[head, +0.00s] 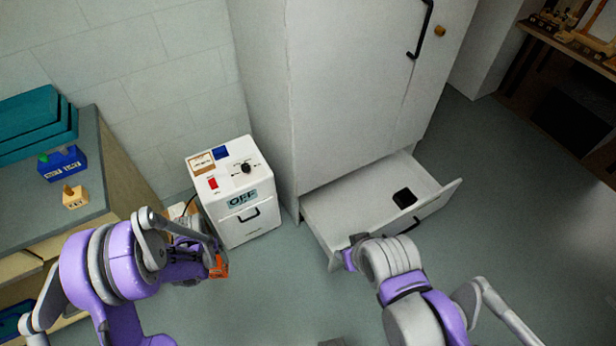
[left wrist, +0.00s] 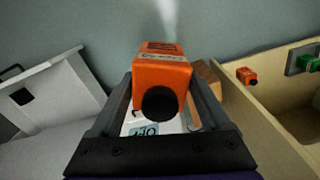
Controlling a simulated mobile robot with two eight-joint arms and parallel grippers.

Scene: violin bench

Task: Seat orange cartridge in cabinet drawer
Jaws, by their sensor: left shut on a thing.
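The orange cartridge (left wrist: 160,75) has a black round knob and sits between the two fingers of my left gripper (left wrist: 160,100), which is shut on it. In the head view the cartridge (head: 220,266) shows as a small orange patch, mostly hidden by my left gripper (head: 213,258). It is held in the air in front of the white box, left of the drawer. The white cabinet drawer (head: 345,203) is pulled open, with a black square (head: 404,198) on its floor. My right gripper (head: 348,256) is by the drawer's front left corner; its fingers are hidden.
A white box (head: 250,213) labelled OFF stands left of the cabinet (head: 345,100). A bench (head: 100,160) with teal cases (head: 40,120) and a blue block (head: 62,163) is at the left. Another orange piece (left wrist: 247,76) shows in the left wrist view.

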